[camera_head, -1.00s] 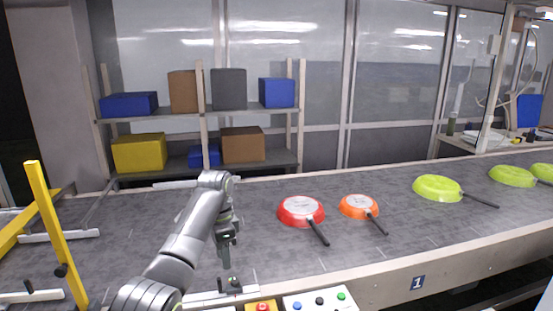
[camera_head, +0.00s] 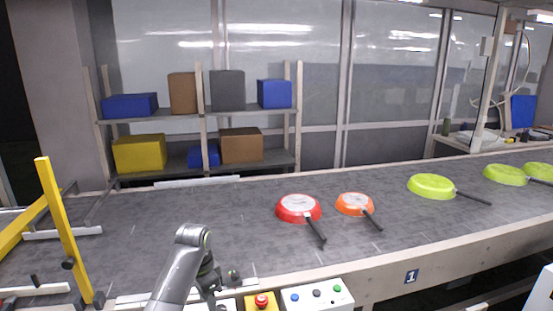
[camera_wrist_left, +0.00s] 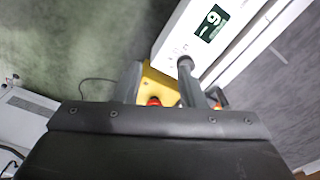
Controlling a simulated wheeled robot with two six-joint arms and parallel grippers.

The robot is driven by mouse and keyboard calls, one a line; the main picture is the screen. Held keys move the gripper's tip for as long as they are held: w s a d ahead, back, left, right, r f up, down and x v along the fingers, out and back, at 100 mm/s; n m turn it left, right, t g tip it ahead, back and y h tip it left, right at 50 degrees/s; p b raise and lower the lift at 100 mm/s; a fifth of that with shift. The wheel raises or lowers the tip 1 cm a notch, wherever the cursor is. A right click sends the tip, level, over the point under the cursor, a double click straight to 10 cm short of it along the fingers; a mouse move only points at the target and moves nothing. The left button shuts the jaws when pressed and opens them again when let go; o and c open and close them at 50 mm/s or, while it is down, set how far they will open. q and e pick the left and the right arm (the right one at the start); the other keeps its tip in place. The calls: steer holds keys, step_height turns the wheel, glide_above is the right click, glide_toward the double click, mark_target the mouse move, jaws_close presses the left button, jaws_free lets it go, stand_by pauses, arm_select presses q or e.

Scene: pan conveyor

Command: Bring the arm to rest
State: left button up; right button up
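My left arm comes in at the bottom of the head view, left of centre, over the near edge of the conveyor. Its gripper (camera_wrist_left: 160,72) points down in the left wrist view, with two dark fingers apart and nothing seen held between them. A yellow box with a red button (camera_wrist_left: 154,98) shows beyond and between the fingers; it also stands at the conveyor's near edge in the head view (camera_head: 262,301). In the head view the gripper tips are low and partly hidden. My right gripper is not in view.
On the conveyor (camera_head: 150,236) lie a red pan (camera_head: 298,208), an orange pan (camera_head: 355,203) and several green pans (camera_head: 432,186). A white button box (camera_head: 317,297) is near the arm. A yellow post (camera_head: 62,225) stands left. A shelf (camera_head: 200,165) holds boxes behind.

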arm_select(q)
steer(key=s+a+f+n+t, duration=0.1)
steer(key=s+a+f+n, duration=0.25)
steer(key=s+f, duration=0.45)
steer(key=s+a+f+n+t, duration=0.15)
steer(key=s+a+f, duration=0.35)
steer(key=s, duration=0.6)
steer(key=s+a+r+n+y, duration=0.1)
steer(key=s+a+r+n, duration=0.15)
steer(key=s, duration=0.85)
steer(key=s+a+r+n+y, duration=0.1)
steer(key=s+a+r+n, duration=0.15)
steer(key=s, duration=0.85)
step_height(320, 180, down, 25)
steer(key=s+f+g, duration=0.1)
steer(key=s+f, duration=1.4)
steer(key=f, duration=0.1)
steer(key=shift+d+n+g+h, duration=0.3)
steer(key=shift+d+n+g, duration=0.05)
steer(key=shift+n, duration=0.05)
